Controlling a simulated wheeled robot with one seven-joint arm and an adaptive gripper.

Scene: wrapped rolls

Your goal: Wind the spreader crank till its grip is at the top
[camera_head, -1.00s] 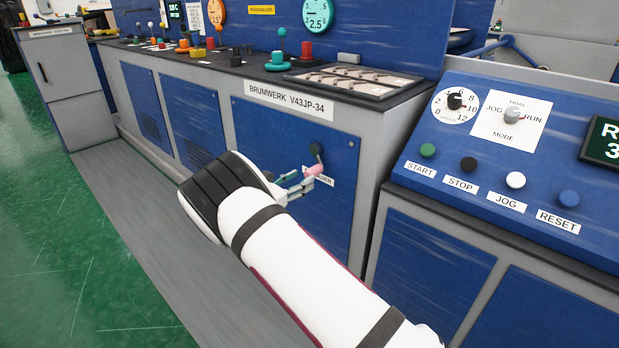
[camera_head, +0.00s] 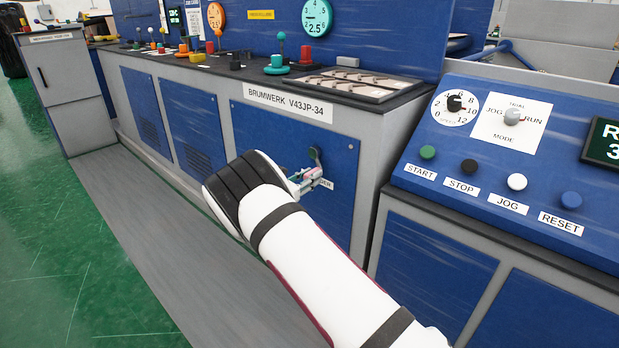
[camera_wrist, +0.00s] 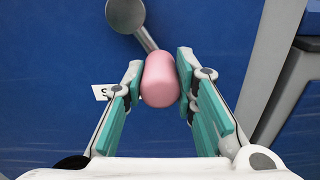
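The spreader crank's pink grip (camera_wrist: 160,80) sits between the two teal-padded fingers of my gripper (camera_wrist: 159,82) in the wrist view. The pads lie close against both sides of it, and the fingers look shut on it. A grey crank arm (camera_wrist: 148,40) runs from the grip up and left to a round grey hub (camera_wrist: 125,13). In the head view the dark hub (camera_head: 315,153) shows above my gripper (camera_head: 312,181) on the blue panel. The grip is mostly hidden there by the fingers, below the hub, so the crank points downward.
A partly covered white label (camera_wrist: 101,92) is beside the crank. The blue panel (camera_head: 335,205) is under the BRUMWERK V43JP-34 plate (camera_head: 288,104). A control console (camera_head: 480,215) with buttons stands close on the right. Grey floor boards (camera_head: 140,240) in front are clear.

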